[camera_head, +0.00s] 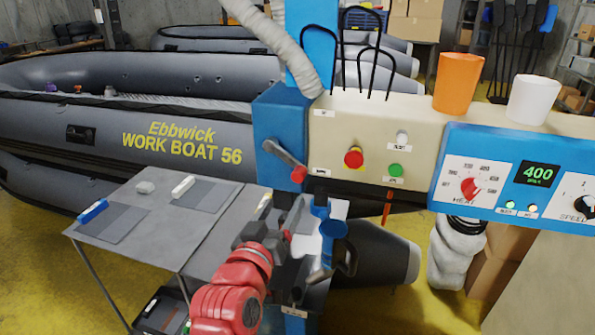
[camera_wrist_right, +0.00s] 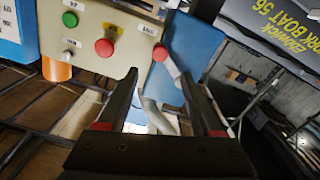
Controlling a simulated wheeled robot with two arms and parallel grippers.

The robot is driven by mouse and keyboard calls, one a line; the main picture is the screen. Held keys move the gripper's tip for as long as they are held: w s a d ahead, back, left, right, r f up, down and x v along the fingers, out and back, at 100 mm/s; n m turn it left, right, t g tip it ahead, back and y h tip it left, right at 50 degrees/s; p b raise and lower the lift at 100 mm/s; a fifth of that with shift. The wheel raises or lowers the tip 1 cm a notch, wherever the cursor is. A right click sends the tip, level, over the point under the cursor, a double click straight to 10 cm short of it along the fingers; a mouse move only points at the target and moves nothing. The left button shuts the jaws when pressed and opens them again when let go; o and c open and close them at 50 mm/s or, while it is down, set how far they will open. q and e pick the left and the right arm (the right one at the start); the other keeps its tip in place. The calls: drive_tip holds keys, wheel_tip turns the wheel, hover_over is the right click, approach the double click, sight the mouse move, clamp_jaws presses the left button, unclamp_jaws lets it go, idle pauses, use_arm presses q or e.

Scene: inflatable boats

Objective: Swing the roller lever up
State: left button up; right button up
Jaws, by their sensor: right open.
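The roller lever (camera_head: 282,158) is a grey bar on the side of the blue machine housing. It slants down to the right from its pivot and ends in a red knob (camera_head: 299,174). In the right wrist view, which is turned over, the lever (camera_wrist_right: 172,65) and its red knob show beyond the fingertips, between them in the picture. My right gripper (camera_head: 280,212) is just below the knob, apart from it. It is open and empty, and its two dark fingers also show in the right wrist view (camera_wrist_right: 160,80). My left gripper is not in view.
Right of the lever, the cream panel holds a red button (camera_head: 354,157) and a green button (camera_head: 396,171). An orange cup (camera_head: 458,83) and a white cup (camera_head: 533,99) stand above. A grey table (camera_head: 150,240) is at left. A blue bracket (camera_head: 333,229) sits close beside my right gripper.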

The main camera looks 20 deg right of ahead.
sight(297, 177)
drive_tip(key=p+x, duration=0.3)
drive_tip(key=x, duration=0.7)
drive_tip(key=shift+w+d+r, duration=0.1)
drive_tip(key=shift+w+d, duration=0.05)
drive_tip(key=shift+d, duration=0.05)
drive_tip(key=shift+w+d, duration=0.2)
drive_tip(key=shift+w, duration=0.25)
clamp_jaws()
idle(0.5)
